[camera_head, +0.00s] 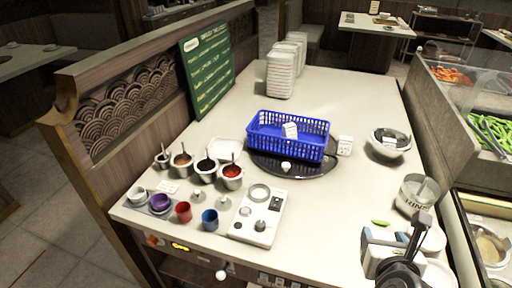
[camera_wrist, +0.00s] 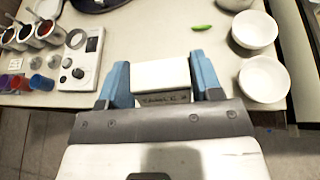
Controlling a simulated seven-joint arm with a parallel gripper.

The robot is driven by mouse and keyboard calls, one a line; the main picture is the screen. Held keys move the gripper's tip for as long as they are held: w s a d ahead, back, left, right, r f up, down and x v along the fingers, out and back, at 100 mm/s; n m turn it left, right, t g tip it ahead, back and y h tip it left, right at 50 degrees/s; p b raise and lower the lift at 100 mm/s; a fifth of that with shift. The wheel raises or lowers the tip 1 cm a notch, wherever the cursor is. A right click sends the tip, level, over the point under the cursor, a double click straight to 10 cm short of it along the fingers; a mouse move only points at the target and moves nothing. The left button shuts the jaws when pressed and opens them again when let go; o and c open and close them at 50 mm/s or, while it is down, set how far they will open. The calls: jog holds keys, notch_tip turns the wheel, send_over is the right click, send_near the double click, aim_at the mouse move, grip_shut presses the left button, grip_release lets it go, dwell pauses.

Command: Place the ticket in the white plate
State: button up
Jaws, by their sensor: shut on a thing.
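The ticket (camera_wrist: 160,74) is a small white block with dark writing on its near side. My gripper (camera_wrist: 161,84) is shut on it, with a blue finger at each end. In the head view my gripper (camera_head: 388,241) is at the front right edge of the table, and the ticket is hard to make out there. A shallow white plate (camera_head: 226,149) lies behind the sauce pots, left of the blue basket, well away from my gripper. Part of a white dish, seemingly this plate, shows at the top left of the wrist view (camera_wrist: 44,8).
A blue basket (camera_head: 288,148) holding a white card sits on a black tray (camera_head: 262,166). Metal sauce pots (camera_head: 206,174), coloured cups and a grey-white device (camera_head: 258,216) stand at the front left. White bowls (camera_wrist: 263,79) are right of my gripper.

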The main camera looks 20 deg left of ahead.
jog(key=shift+r, duration=0.8)
jog(key=shift+w+a, duration=0.1)
jog(key=shift+w, duration=0.05)
jog(key=shift+w+a+r, duration=0.1)
